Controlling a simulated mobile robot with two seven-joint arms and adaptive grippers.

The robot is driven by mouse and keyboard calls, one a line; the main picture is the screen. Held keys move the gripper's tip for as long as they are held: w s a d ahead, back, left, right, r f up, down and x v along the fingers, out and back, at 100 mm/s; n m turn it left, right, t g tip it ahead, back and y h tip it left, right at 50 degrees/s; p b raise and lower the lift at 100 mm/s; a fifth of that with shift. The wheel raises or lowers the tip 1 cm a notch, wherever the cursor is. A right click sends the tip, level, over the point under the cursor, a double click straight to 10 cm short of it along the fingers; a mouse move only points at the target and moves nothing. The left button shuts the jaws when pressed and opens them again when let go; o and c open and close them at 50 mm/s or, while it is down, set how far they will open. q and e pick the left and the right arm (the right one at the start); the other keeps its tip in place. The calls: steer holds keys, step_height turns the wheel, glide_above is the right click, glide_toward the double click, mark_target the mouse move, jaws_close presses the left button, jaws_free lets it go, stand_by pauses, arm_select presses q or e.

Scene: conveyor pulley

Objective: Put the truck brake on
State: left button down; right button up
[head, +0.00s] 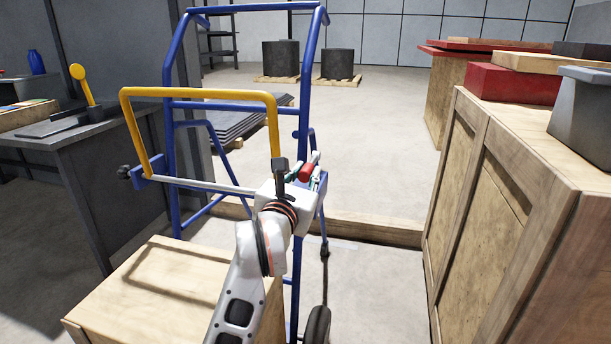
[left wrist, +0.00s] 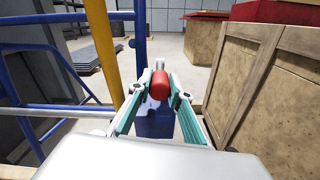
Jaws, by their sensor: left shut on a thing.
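A blue hand truck (head: 168,140) stands upright in front of me, with a yellow loop handle (head: 200,92) and a pale crossbar (head: 205,186). A red grip (head: 306,173), apparently the brake's handle, is at the crossbar's right end. My left gripper (head: 311,172) is shut on this red grip. In the left wrist view, the fingers with green pads close on either side of the red grip (left wrist: 160,84), with a blue part of the truck (left wrist: 153,123) below. The rest of the brake is hidden. My right gripper is not in view.
A wooden crate (head: 170,290) is at the front left, near the truck. A tall wooden crate (head: 465,210) stands close on the right. A grey workbench (head: 85,165) is at the left. A low wooden beam (head: 375,228) lies behind the truck.

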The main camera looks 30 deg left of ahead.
arm_select(q)
steer(key=shift+f, duration=0.1)
steer(key=c, duration=1.8)
jaws_free()
steer(key=shift+c, duration=0.2)
step_height(320, 180, up, 10)
steer(key=shift+r, duration=0.1)
